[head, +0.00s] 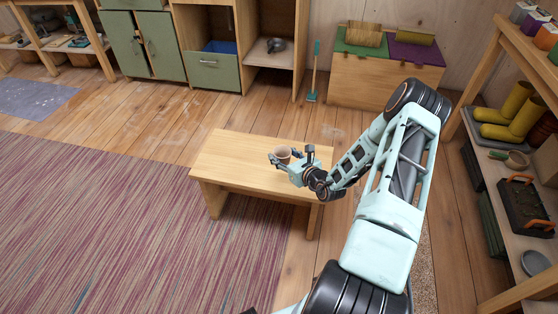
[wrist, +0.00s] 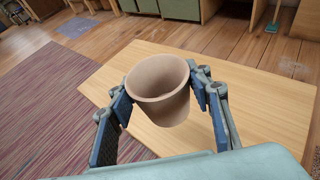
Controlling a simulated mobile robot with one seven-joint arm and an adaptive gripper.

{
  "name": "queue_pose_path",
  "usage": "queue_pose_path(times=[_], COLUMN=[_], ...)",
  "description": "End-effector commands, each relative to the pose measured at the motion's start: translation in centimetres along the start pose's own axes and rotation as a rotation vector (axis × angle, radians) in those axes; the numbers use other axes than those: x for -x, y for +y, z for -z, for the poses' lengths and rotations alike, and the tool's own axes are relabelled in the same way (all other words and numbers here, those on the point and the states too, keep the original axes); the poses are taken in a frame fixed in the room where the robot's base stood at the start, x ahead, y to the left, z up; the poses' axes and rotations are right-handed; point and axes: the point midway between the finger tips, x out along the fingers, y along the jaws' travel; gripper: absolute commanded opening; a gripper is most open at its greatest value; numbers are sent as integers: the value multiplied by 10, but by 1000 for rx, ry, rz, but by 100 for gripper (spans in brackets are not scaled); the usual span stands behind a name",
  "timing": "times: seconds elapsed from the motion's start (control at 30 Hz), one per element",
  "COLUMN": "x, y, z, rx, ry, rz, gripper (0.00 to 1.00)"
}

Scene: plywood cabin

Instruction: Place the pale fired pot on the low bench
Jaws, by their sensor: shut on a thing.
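The pale fired pot (head: 283,153) is small, pinkish-tan and open at the top. It is upright between the fingers of my gripper (head: 287,157), over the low bench (head: 228,151). In the wrist view the pot (wrist: 160,92) sits between the two blue finger pads of my gripper (wrist: 160,98), which are shut on its sides. The light wooden bench top (wrist: 265,105) lies beneath it. I cannot tell whether the pot's base touches the bench or hangs just above it.
A striped rug (head: 120,215) lies left of the bench. Green cabinets (head: 145,45) and a wooden chest (head: 375,78) stand along the back. A shelf with yellow boots (head: 507,110) is on the right. The bench top's left part is clear.

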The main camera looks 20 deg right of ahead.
Motion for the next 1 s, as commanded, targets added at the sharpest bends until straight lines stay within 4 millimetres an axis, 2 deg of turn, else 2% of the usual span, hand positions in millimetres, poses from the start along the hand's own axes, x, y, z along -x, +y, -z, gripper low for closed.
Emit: queue_pose_path(times=[0.03, 0.23, 0.43, 0.8, 1.0], x=[-12, -48, -80, -102, -112], y=[-9, -38, -56, -70, -70], z=[4, 12, 38, 54, 81], rx=[1, 1, 0, -1, -1], ry=[-4, -4, -2, 0, 0], rz=[2, 1, -1, -2, -3], gripper=[17, 17, 17, 17, 17])
